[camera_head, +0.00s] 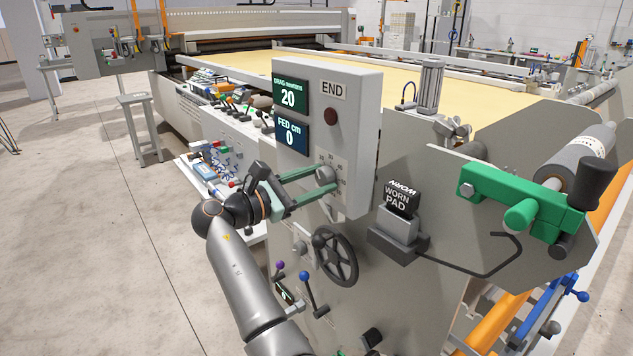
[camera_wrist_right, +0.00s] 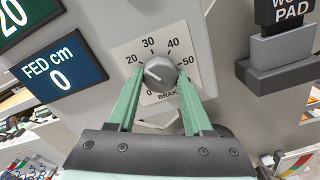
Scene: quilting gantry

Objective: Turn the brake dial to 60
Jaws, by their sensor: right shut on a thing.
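The brake dial (camera_head: 325,174) is a round grey knob on the lower front of the grey control box. In the right wrist view the dial (camera_wrist_right: 160,73) sits on a white scale plate (camera_wrist_right: 128,52) with 20, 30, 40 and 50 readable and "BRAK" partly covered below. A pale line on the knob points to the left, toward the low side of the scale. My right gripper (camera_head: 318,181) has its green fingers on both sides of the knob, shut on it. The display (camera_head: 290,97) reads "DRAG newtons 20". My left gripper is not in view.
A second display (camera_head: 291,135) reads "FED cm 0". An "END" label and a dark red button (camera_head: 331,117) are above the dial. A black handwheel (camera_head: 337,258) is below. A "WORN PAD" block (camera_head: 397,201) and green bracket (camera_head: 520,196) stand to the right.

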